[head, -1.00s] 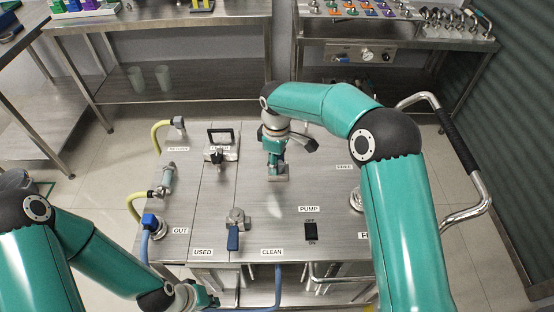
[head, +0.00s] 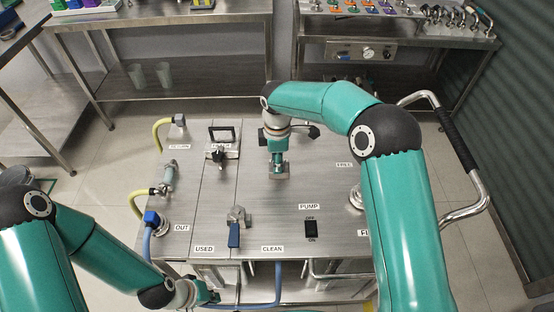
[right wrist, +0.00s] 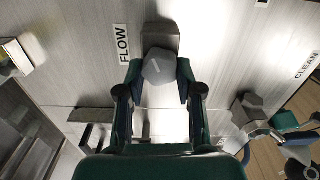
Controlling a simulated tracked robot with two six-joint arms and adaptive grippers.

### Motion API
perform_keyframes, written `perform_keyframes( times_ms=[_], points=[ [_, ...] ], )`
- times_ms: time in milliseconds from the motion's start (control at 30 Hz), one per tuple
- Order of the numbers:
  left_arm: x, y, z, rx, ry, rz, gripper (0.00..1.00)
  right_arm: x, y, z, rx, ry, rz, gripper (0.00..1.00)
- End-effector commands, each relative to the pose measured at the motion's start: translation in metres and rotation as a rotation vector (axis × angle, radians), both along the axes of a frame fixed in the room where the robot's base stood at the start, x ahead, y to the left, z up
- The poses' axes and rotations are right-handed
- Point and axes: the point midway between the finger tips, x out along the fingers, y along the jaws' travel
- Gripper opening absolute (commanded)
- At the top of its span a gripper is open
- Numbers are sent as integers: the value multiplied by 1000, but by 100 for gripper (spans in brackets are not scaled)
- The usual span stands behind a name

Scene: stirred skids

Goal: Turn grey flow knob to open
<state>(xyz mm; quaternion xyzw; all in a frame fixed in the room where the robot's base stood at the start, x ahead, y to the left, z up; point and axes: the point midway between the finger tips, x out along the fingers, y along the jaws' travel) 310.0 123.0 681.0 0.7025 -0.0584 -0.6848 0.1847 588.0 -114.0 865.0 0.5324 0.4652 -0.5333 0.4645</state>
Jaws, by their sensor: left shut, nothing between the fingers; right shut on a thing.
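The grey flow knob (right wrist: 159,68) shows in the right wrist view beside the FLOW label (right wrist: 123,44), on a grey block on the steel bench top. My right gripper (right wrist: 160,80) is shut on the knob, one finger on each side of it. In the head view my right gripper (head: 278,168) points down at the middle of the bench top and mostly hides the knob. My left gripper (head: 212,296) is shut and empty at the bench's front edge, low in the head view.
A blue-handled valve (head: 236,232) stands between the USED and CLEAN labels. A black pump switch (head: 310,229) lies to its right. A black-handled fitting (head: 216,154), a clear tube fitting (head: 168,173) and a blue hose fitting (head: 152,220) stand to the left.

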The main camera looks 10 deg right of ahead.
Motion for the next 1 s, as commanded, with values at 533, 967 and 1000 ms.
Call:
perform_keyframes(
  times_ms=[533,967,1000],
  points=[
    [0,0,0,0,0,0,0,1,0,1,-1,-4,-2,61],
    [0,0,1,0,0,0,0,2,0,32,0,-7,-2,61],
    [0,0,1,0,0,0,0,2,0,39,0,-7,-1,61]
  ],
)
